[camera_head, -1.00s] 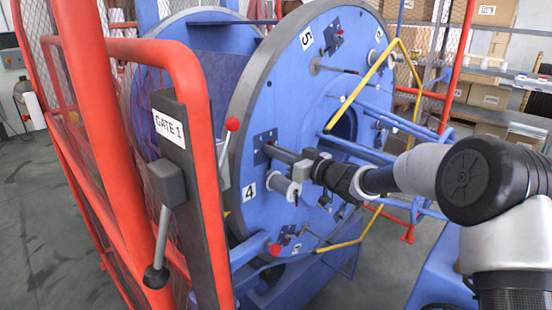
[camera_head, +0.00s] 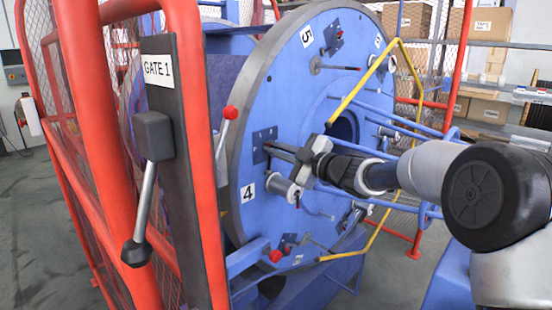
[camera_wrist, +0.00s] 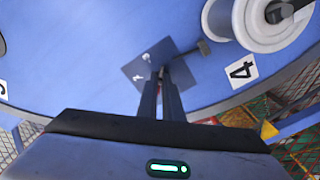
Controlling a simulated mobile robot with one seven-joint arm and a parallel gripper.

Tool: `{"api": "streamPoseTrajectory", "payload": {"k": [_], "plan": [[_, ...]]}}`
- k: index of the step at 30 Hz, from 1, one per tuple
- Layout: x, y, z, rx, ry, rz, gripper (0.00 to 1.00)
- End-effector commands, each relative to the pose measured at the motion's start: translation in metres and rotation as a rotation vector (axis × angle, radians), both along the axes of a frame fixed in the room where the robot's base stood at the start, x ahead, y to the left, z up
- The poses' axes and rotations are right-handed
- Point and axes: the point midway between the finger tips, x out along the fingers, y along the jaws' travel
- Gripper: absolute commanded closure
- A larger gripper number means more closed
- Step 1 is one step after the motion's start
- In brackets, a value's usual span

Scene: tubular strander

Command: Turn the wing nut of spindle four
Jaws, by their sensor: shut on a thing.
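The blue disc (camera_head: 300,100) carries a label 4 (camera_head: 248,192) beside a white spool (camera_head: 283,188). A dark blue plate (camera_head: 262,136) sits just above the spool, and it also shows in the wrist view (camera_wrist: 138,73). My gripper (camera_head: 270,149) reaches in from the right, its fingers close together at this plate. In the wrist view its fingertips (camera_wrist: 161,73) meet at the plate's middle, shut on a small part there. I take this part to be the wing nut of spindle four; the fingers hide nearly all of it.
The red gate frame (camera_head: 187,90) with its GATE 1 post and lever (camera_head: 144,200) stands at the left. A red-knobbed lever (camera_head: 229,113) is left of the plate. Yellow and blue tubes (camera_head: 365,80) cross in front of the disc. A grey piece (camera_wrist: 204,47) lies beside the plate.

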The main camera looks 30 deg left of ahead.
Motion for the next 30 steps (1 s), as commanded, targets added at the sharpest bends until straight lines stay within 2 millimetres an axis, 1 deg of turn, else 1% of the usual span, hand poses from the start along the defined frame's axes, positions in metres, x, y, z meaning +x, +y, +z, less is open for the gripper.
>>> {"api": "streamPoseTrajectory", "payload": {"k": [1, 15, 24, 30], "plan": [[-0.0002, 0.0, -0.0048, -0.014, -0.044, 0.001, 1.0], [0.0001, -0.0002, -0.0039, -0.132, -0.452, 0.0, 1.0], [0.0001, -0.0003, -0.0027, -0.184, -0.629, 0.0, 1.0], [0.0001, -0.0003, -0.0018, -0.202, -0.69, 0.0, 1.0]]}}
